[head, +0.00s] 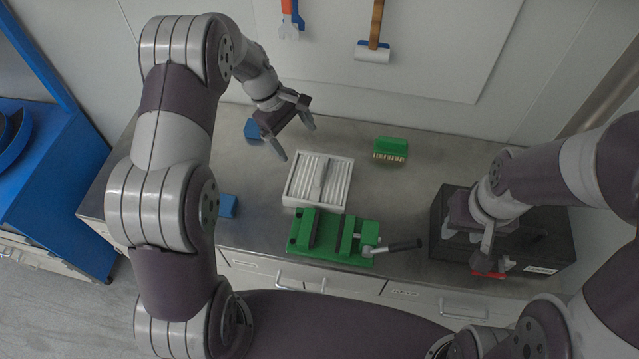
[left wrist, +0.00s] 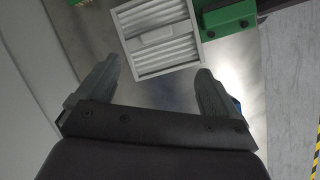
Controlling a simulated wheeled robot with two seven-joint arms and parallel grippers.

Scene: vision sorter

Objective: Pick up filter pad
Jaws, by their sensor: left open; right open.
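The filter pad looks to be the white, square, ribbed panel (head: 291,192) lying on the metal bench, with a pale raised bar across its middle. It also shows at the top of the left wrist view (left wrist: 128,14). My left gripper (head: 297,142) is open and empty, above the bench just behind the panel in the head view. In the left wrist view its two fingers (left wrist: 160,66) point toward the panel, with bare bench between them. My right gripper (head: 488,258) is over the black box at the right; its fingers are partly hidden.
A green vise (head: 325,240) stands in front of the panel. A green brush (head: 391,147) lies behind right. Blue blocks (head: 228,206) lie at left. A black box (head: 545,238) is at right, with a red piece (head: 488,275) by it. Bench between brush and box is clear.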

